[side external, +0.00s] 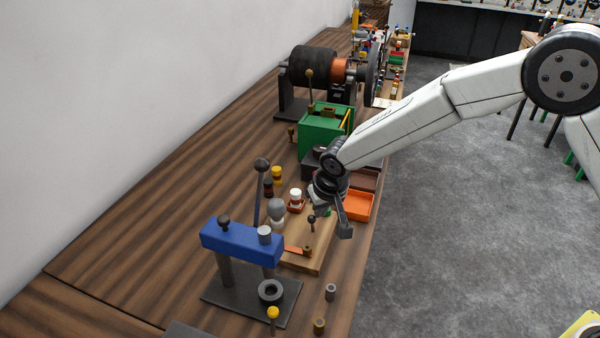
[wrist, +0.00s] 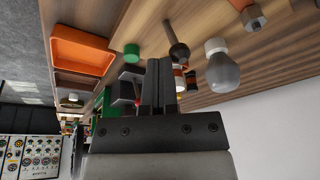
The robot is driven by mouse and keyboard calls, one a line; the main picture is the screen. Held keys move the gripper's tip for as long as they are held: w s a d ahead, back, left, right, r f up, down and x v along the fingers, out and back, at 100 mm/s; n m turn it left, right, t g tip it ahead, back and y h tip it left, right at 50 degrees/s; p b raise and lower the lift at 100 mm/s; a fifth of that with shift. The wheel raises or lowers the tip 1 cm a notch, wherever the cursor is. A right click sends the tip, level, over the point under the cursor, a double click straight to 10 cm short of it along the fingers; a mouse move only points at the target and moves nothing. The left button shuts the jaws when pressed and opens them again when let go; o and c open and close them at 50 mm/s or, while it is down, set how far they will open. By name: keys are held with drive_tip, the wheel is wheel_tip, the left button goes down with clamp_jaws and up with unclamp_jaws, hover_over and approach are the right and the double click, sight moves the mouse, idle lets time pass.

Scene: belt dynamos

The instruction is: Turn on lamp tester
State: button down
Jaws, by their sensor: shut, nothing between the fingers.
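The lamp tester is a wooden board (side external: 318,238) near the bench's front edge. A grey glass bulb (side external: 277,207) stands at its left side; the bulb also shows in the wrist view (wrist: 223,72). A small upright lever with a dark ball knob (side external: 311,219) stands on the board, above an orange strip (side external: 296,250). The lever shows just beyond my fingers in the wrist view (wrist: 178,48). A green cap (wrist: 132,52) is beside it. My gripper (side external: 345,232) is shut and empty, just right of the lever, apart from it in the side view.
A blue press (side external: 240,243) with a tall dark handle stands left of the board. An orange tray (side external: 358,205) lies behind my gripper at the bench edge. A green box (side external: 320,135) and a large dynamo (side external: 312,68) stand farther back. Small metal cylinders stand at the front.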

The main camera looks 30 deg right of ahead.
drive_tip(key=shift+r, duration=0.2)
drive_tip(key=shift+r, duration=0.55)
drive_tip(key=shift+d, duration=0.1)
drive_tip(key=s+d+r, duration=0.3)
drive_tip(key=r, duration=0.8)
idle(0.5)
drive_tip(key=shift+d, duration=0.1)
